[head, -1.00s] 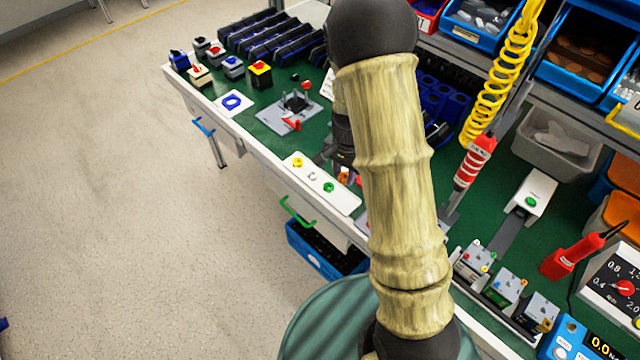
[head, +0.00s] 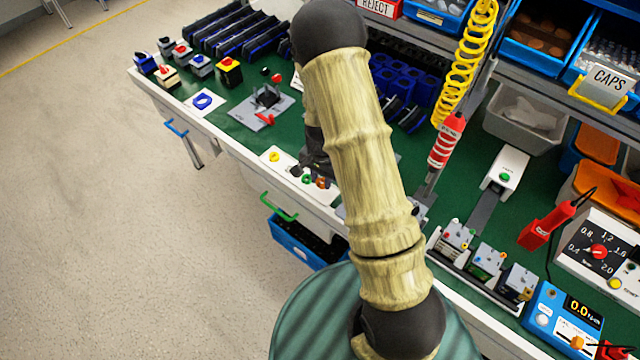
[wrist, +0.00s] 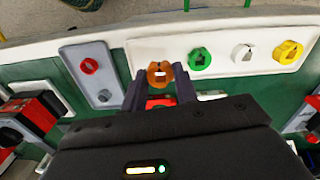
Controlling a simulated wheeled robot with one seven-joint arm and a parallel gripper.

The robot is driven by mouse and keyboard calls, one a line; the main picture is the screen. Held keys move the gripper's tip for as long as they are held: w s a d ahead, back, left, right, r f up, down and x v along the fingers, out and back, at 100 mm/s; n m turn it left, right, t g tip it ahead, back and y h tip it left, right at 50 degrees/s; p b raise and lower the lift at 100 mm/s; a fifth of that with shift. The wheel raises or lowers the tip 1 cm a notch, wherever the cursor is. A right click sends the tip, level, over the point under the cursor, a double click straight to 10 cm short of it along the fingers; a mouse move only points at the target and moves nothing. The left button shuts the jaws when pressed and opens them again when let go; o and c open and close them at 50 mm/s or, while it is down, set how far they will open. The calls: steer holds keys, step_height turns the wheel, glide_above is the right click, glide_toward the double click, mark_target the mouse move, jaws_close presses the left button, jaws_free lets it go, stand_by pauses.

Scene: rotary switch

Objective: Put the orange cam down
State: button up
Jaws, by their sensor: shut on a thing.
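The orange cam (wrist: 160,73) is between the fingertips of my gripper (wrist: 160,84), over the end of the white tray (wrist: 222,40) in the wrist view. My gripper is shut on it. The orange cam also shows in the head view (head: 321,183), right beside the green cam (head: 307,179). I cannot tell whether it touches the tray. On the tray are the green cam, a white cam (wrist: 242,53) and a yellow cam (wrist: 288,52). In the head view my arm hides part of the tray's right end.
A grey plate with a red ring (wrist: 89,66) lies left of the tray in the wrist view. Red-and-black switch units (wrist: 32,116) stand lower left. In the head view, a blue-ring plate (head: 203,102) and a grey fixture (head: 264,105) lie farther left on the green bench.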

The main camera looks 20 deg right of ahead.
mark_target(321, 191)
steer(key=shift+f, duration=1.55)
steer(key=shift+s, duration=0.1)
steer(key=shift+f, duration=0.15)
steer(key=o, duration=1.1)
step_height(321, 191, up, 12)
steer(key=shift+r+b, duration=0.2)
steer(key=shift+b, duration=0.1)
